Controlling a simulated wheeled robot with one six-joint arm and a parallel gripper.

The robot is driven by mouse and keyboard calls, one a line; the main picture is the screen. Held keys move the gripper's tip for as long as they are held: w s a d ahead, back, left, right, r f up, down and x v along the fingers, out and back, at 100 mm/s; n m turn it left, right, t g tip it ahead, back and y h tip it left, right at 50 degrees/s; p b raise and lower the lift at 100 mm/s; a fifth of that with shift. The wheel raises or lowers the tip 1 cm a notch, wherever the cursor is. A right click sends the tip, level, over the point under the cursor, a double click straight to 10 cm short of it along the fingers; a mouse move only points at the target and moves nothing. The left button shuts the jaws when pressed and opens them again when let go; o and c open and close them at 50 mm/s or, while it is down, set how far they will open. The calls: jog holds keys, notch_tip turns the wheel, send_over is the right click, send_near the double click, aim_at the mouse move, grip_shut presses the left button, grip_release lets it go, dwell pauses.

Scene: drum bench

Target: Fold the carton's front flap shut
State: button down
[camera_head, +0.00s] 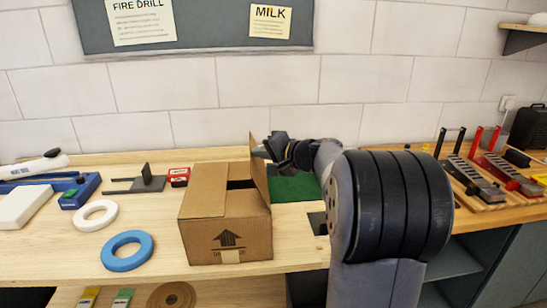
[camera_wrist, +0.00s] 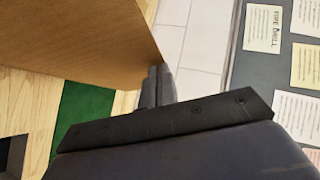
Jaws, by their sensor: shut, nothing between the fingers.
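The brown carton (camera_head: 228,240) stands on the wooden bench with an up arrow on its near face. One top panel lies flat over its left part, and a dark gap shows beside it. A flap (camera_head: 259,170) stands up, tilted, along its right side; I cannot tell whether this is the flap called front. My gripper (camera_head: 259,153) is shut and empty, its tip at the upper right of that flap. In the wrist view the cardboard (camera_wrist: 75,40) fills the upper left, and my fingertips (camera_wrist: 159,75) are close beside its edge; contact is unclear.
A green mat (camera_head: 292,188) lies right of the carton. A blue ring (camera_head: 127,251), a white ring (camera_head: 94,215), a black metal piece (camera_head: 148,182) and a red box (camera_head: 179,177) lie left of it. Racked tools (camera_head: 475,180) stand far right. The tiled wall is behind.

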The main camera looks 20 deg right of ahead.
jog(key=a+f+n+g+h+p, duration=0.1)
jog(key=a, duration=0.1)
jog(key=w+a+f+n+g+h+p, duration=0.1)
jog(key=a+h+p, duration=0.1)
jog(key=w+a+f+n+h+p, duration=0.1)
jog(key=a, duration=0.1)
jog(key=shift+a+g, duration=0.1)
jog(key=shift+g, duration=0.3)
jog(key=shift+w+a+f+h, duration=0.15)
jog(key=shift+a+f+h, duration=0.3)
jog(key=shift+f, duration=0.35)
jog(key=shift+w+a+f+b, duration=0.15)
jog(key=shift+a+f+b, duration=0.3)
jog(key=shift+f, duration=0.25)
jog(key=shift+w+a+f+b, duration=0.1)
jog(key=shift+a+f+b, duration=0.2)
jog(key=shift+f+b, duration=0.3)
